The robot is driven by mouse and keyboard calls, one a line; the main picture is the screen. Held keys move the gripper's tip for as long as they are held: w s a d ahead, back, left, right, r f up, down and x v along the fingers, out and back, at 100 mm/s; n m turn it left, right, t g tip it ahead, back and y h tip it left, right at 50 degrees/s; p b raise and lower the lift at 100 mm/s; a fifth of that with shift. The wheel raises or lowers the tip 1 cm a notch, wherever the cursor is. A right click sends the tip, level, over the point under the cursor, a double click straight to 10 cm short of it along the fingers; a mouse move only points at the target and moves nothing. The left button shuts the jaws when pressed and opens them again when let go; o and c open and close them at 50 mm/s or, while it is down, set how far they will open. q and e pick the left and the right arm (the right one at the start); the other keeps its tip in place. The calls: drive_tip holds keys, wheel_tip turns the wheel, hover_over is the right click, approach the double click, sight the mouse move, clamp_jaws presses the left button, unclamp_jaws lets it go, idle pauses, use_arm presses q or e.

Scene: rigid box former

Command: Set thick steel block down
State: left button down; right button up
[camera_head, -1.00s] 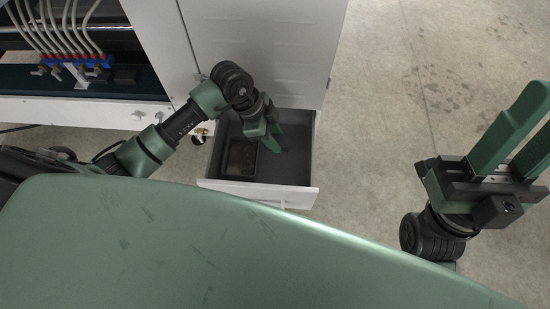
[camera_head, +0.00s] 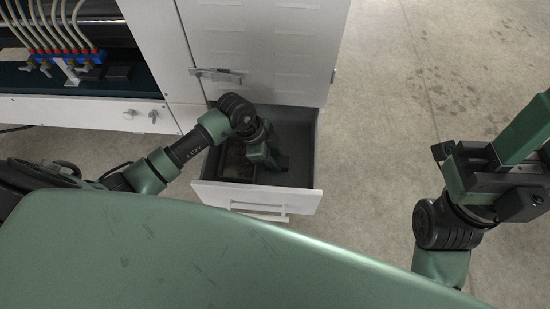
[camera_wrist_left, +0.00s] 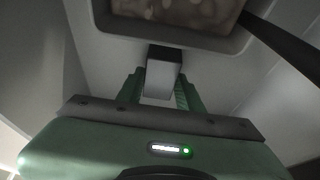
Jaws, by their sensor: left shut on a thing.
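My left gripper (camera_head: 268,160) reaches down inside the open drawer (camera_head: 302,138). In the left wrist view the gripper (camera_wrist_left: 162,90) is shut on the steel block (camera_wrist_left: 164,74), a small grey block with a dark far face. The block sits between the two green fingers, in front of a rimmed tray (camera_wrist_left: 236,42). I cannot tell whether the block touches the drawer floor. In the head view the wrist and fingers largely hide it. My right gripper (camera_head: 533,140) is off to the right over bare floor, its fingers apart and partly out of frame.
The drawer's white front panel (camera_head: 255,194) with its handle (camera_head: 258,211) faces me. The white cabinet (camera_head: 262,45) with a latch (camera_head: 216,75) rises behind. A blue valve manifold (camera_head: 68,58) with hoses is at the upper left. The concrete floor on the right is clear.

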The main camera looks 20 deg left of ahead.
use_arm(q)
drive_tip(key=c, duration=0.9)
unclamp_jaws()
drive_tip(key=shift+f, duration=0.1)
